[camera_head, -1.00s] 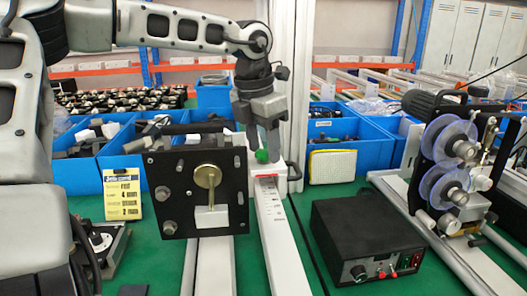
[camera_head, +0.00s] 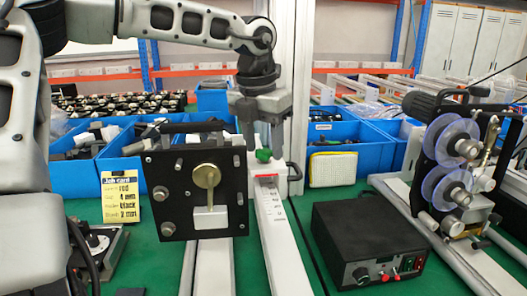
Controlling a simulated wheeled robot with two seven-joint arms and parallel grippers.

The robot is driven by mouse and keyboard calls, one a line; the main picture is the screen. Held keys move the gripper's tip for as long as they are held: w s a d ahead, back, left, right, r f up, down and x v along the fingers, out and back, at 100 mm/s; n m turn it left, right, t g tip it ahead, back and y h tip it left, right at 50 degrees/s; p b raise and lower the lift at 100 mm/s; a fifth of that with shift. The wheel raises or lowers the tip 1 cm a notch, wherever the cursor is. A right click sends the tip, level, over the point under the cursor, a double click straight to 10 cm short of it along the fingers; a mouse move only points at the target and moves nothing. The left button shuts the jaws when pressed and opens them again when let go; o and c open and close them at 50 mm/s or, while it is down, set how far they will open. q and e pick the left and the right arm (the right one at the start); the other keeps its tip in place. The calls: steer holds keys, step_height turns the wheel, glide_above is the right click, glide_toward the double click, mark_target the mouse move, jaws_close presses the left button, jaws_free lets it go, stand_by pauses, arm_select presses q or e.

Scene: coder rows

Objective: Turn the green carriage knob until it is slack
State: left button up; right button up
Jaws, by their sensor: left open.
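The green carriage knob (camera_head: 263,155) sits on top of the white carriage (camera_head: 291,181) on a white rail, right of the black plate. My left gripper (camera_head: 263,138) points down just above the knob with its fingers apart. The knob lies below and between the fingertips; I cannot tell whether they touch it. My right gripper is not in view.
A black plate with a brass disc (camera_head: 206,176) stands close left of the knob. A black power box (camera_head: 367,243) sits front right. A coder machine with clear reels (camera_head: 449,180) stands at right. Blue bins (camera_head: 351,166) line the back. A yellow job card (camera_head: 121,197) stands left.

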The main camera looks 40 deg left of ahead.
arm_select(q)
steer(key=shift+r+p, duration=1.85)
steer(key=shift+r, duration=0.6)
